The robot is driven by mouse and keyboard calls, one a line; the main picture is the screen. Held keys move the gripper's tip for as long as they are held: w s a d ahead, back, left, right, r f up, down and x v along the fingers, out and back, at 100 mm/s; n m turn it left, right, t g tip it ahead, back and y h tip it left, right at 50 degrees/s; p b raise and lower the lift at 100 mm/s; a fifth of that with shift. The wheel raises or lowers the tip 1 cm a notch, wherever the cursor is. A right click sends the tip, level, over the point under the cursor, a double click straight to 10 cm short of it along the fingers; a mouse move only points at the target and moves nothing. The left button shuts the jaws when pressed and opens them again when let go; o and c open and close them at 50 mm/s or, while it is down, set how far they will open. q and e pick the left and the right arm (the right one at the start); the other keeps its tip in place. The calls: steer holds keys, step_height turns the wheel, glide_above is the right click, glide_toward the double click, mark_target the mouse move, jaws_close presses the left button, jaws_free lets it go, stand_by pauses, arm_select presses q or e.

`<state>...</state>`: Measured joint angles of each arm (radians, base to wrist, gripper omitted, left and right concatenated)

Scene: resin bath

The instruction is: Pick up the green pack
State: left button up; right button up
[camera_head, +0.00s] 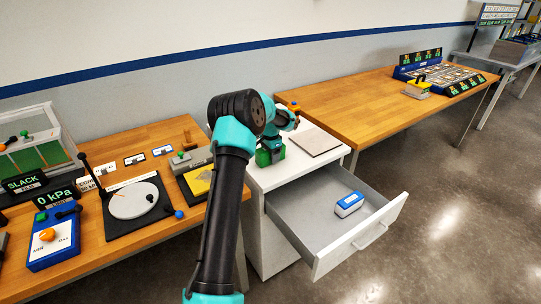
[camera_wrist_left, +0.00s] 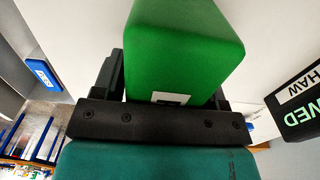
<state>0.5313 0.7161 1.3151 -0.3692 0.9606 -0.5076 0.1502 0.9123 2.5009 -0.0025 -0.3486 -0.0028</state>
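The green pack (camera_head: 264,157) is a bright green block at the white cabinet's top, partly hidden behind my left arm in the head view. In the left wrist view the green pack (camera_wrist_left: 185,45) fills the space between the two dark fingers, with a small white label near its base. My left gripper (camera_wrist_left: 170,90) has a finger against each side of it and looks shut on it. In the head view my left gripper (camera_head: 272,143) is mostly hidden. I cannot tell whether the pack touches the cabinet top. My right gripper is not in view.
An open drawer (camera_head: 305,200) holds a blue and white box (camera_head: 349,204). A flat grey plate (camera_head: 315,141) lies on the cabinet. A dark sign (camera_wrist_left: 300,100) stands close by in the left wrist view. The left bench carries a round white dial plate (camera_head: 133,200) and control boxes.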

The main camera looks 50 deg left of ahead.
arm_select(q)
steer(key=c, duration=0.8)
steer(key=shift+r, duration=0.15)
steer(key=shift+r, duration=0.5)
steer(key=shift+s+d+r, duration=0.2)
steer(key=shift+r, duration=0.4)
steer(key=shift+s+d+r, duration=0.15)
steer(key=shift+d+r, duration=0.05)
steer(key=shift+r, duration=0.4)
steer(key=s+d, duration=0.3)
steer(key=s+d+r, duration=0.1)
steer(key=s+d, duration=0.2)
steer(key=d, duration=0.1)
steer(key=s+d, duration=0.4)
steer(key=shift+d+r, duration=0.15)
